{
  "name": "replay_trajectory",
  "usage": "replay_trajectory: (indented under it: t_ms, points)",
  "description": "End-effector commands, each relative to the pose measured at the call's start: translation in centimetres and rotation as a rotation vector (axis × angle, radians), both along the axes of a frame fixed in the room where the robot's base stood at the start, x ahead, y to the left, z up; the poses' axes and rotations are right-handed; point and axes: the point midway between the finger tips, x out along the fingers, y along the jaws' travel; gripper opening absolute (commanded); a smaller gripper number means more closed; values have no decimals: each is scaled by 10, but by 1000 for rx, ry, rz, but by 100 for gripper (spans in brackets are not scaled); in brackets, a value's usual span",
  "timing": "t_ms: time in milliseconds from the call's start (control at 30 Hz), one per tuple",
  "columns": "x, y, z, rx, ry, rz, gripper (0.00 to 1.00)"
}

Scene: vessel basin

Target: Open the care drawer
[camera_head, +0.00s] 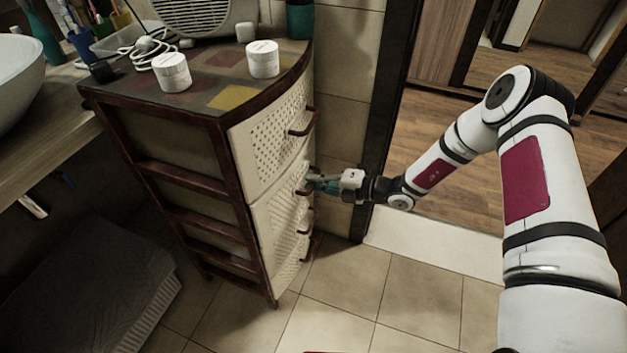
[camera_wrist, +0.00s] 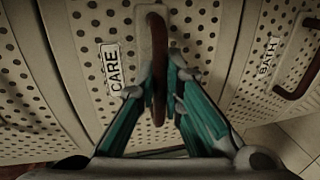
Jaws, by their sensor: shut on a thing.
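The care drawer (camera_wrist: 92,28) is a cream, perforated drawer front with a white CARE label (camera_wrist: 111,66) in the wrist view. Its dark red-brown bar handle (camera_wrist: 158,48) runs up and down the middle of that view. My gripper (camera_wrist: 162,88) has its teal fingers on both sides of this handle, shut on it. In the head view my gripper (camera_head: 325,184) is at the front of the cabinet, at the drawer (camera_head: 279,202) below the top one. The fingers hide part of the handle there. The drawer front looks about flush with the cabinet.
The top drawer (camera_head: 271,137) and a BATH-labelled drawer (camera_wrist: 262,75) are neighbours, each with a similar handle. White jars (camera_head: 172,72) and a cable stand on the cabinet top (camera_head: 205,80). A tiled wall is close behind; the tiled floor (camera_head: 400,290) in front is clear.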

Motion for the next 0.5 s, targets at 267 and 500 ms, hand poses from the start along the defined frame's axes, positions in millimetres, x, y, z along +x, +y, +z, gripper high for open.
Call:
replay_trajectory:
  t_ms: [267, 500]
  points:
    - [-10, -35, 0, -3, 1, -4, 0]
    - [-23, -78, 0, -3, 1, -5, 0]
